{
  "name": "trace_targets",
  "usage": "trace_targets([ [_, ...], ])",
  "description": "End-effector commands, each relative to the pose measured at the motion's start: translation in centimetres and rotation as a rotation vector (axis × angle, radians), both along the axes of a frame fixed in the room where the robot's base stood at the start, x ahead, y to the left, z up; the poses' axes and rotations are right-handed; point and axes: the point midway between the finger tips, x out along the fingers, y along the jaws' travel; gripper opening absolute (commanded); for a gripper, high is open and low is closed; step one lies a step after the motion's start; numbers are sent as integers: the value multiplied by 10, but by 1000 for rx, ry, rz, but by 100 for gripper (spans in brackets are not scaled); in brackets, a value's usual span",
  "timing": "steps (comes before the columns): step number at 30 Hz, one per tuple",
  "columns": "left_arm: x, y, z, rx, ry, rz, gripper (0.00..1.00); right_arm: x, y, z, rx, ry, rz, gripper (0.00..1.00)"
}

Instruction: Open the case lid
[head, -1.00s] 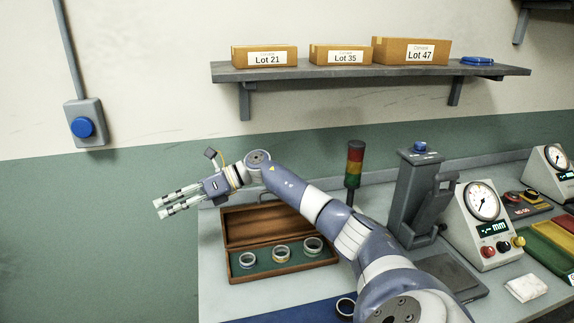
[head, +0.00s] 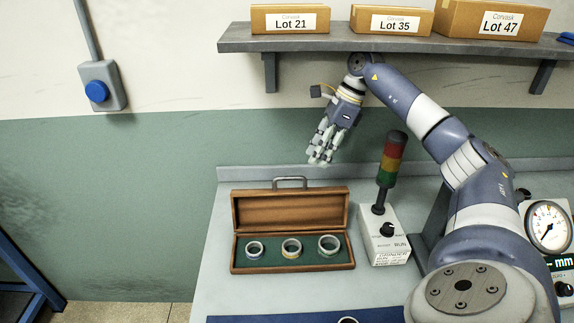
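The wooden case (head: 292,267) sits on the bench with its lid (head: 290,211) standing up at the back and its handle (head: 290,181) on top. Three metal rings stand on the green lining: a left ring (head: 247,249), a middle ring with a gold band (head: 284,247) and a right ring (head: 322,245). My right gripper (head: 320,160) hangs above and behind the lid, apart from it, fingers down. Its fingers look parted with nothing between them. My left gripper is out of view.
The signal tower (head: 390,160) stands on a control box (head: 384,238) right of the case. A shelf (head: 300,43) with labelled boxes is above my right gripper. A blue mat (head: 270,319) lies in front. Bench left of the case is clear.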

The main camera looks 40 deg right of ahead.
Motion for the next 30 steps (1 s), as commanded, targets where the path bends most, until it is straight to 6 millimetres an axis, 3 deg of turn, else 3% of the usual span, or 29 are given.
trace_targets([
  [3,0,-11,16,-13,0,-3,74,15,25,5,3,-1,5,30],
  [9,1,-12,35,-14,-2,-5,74,37,62,5,4,0,4,30],
  [12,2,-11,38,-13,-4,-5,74,39,67,-16,1,6,-1,30],
  [18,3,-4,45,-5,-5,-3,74,45,74,-39,3,2,-1,30],
  [30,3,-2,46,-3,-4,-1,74,46,76,-47,2,-1,-1,30],
])
